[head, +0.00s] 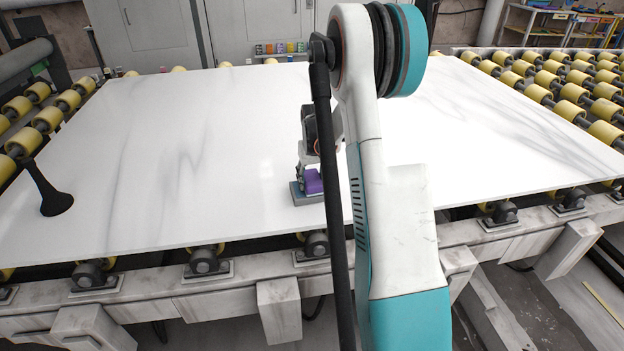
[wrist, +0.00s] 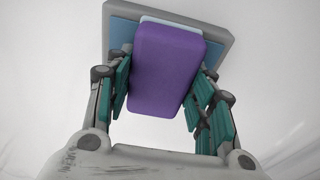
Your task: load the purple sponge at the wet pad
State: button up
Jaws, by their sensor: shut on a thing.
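The purple sponge (wrist: 165,72) is a rounded block with a thin pale layer at its far edge. My gripper (wrist: 160,95) is shut on it, with a green-padded finger on each side. The wet pad (wrist: 222,35) is a grey-rimmed tray with a blue inside, right beyond the sponge in the wrist view. In the head view, the sponge (head: 313,181) is over the right part of the pad (head: 301,198), which lies on the slab. I cannot tell whether the sponge touches the pad. My arm hides part of this area.
The white veined stone slab (head: 170,150) is broad and mostly clear. A black flared object (head: 50,192) stands near its left edge. Yellow rollers (head: 556,77) flank the slab. Several small coloured items (head: 280,48) stand beyond its far edge.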

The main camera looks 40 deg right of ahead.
aim_at(309, 178)
dwell(0.4)
jog(key=shift+r+p, duration=2.05)
jog(key=shift+r, duration=1.45)
jog(key=shift+a, duration=0.1)
jog(key=shift+w+a+f, duration=0.1)
jog(key=shift+a, duration=0.3)
jog(key=s+a+f+n, duration=0.1)
jog(key=s+a+n, duration=0.1)
jog(key=a, duration=1.6)
jog(key=s+a+f+n, duration=0.2)
jog(key=s+a+n, duration=0.1)
jog(key=a, duration=1.4)
jog(key=shift+s+a+f+n+y, duration=0.2)
jog(key=shift+s+a+n+y, duration=0.15)
jog(key=shift+s, duration=0.25)
